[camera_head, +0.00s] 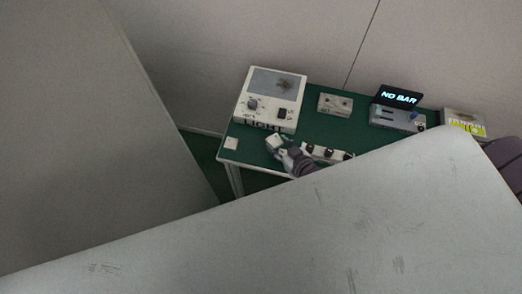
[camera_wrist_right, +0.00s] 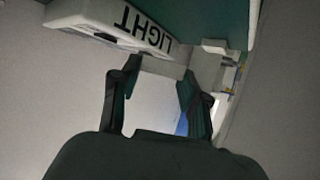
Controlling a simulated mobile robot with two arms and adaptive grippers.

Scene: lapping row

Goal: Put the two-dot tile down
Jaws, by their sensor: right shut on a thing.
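My right gripper (camera_head: 281,149) is near the front edge of the green table, just in front of the box marked LIGHT. It is shut on a small white tile (camera_head: 274,141). In the right wrist view the pale tile (camera_wrist_right: 158,103) sits between the two dark fingers of the gripper (camera_wrist_right: 157,88). No dots can be made out on it, and I cannot tell whether it touches the table. My left gripper is not in view.
The LIGHT box (camera_head: 277,83) stands at the table's left. A pale square (camera_head: 231,144) lies at the front left corner. A small grey tray (camera_head: 335,104), a NO BAR display (camera_head: 398,97) and a strip with dark knobs (camera_head: 328,153) are to the right. A large grey panel hides the foreground.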

